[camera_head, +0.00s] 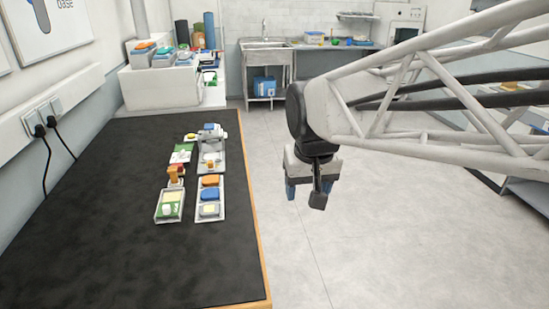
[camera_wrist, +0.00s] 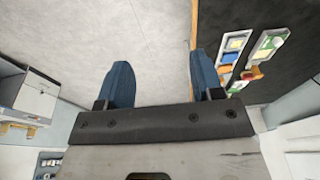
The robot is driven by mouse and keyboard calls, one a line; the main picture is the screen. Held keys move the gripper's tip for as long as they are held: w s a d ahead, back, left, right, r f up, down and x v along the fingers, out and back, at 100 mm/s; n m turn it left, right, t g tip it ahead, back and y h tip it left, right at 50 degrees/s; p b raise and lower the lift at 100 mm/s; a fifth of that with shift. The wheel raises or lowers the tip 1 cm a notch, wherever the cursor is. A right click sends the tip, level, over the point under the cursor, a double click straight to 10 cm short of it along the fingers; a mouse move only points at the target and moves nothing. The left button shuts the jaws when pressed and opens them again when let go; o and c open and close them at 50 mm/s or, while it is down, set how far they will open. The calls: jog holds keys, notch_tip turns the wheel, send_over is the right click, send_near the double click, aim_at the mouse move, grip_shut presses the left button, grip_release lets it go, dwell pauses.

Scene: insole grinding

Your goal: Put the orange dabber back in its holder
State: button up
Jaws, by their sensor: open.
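A small upright piece with an orange top and reddish-brown lower part, which looks like the orange dabber (camera_head: 175,173), stands on the black table between two green-and-white trays. It also shows in the wrist view (camera_wrist: 252,73) at the right. Which compartment is its holder I cannot tell; a white tray (camera_head: 208,218) beside it holds orange, blue and grey blocks. My gripper (camera_head: 305,193) hangs over the floor, to the right of the table and well apart from the dabber. Its blue fingers are spread and empty in the wrist view (camera_wrist: 160,65).
The black table (camera_head: 110,230) has a wooden right edge (camera_head: 262,262). Green-and-white trays (camera_head: 167,210) and a grey holder (camera_head: 212,168) stand close around the dabber. A white box unit (camera_head: 160,88) is at the table's far end. The table's near part is clear.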

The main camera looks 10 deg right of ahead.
jog(key=s+d+f, duration=0.1)
jog(key=s+f, duration=0.1)
jog(key=s, duration=0.4)
jog(key=s+d+f, duration=0.2)
jog(key=s, duration=0.3)
jog(key=shift+s+d+f, duration=0.2)
jog(key=shift+s+f, duration=0.1)
jog(key=shift+s, duration=0.05)
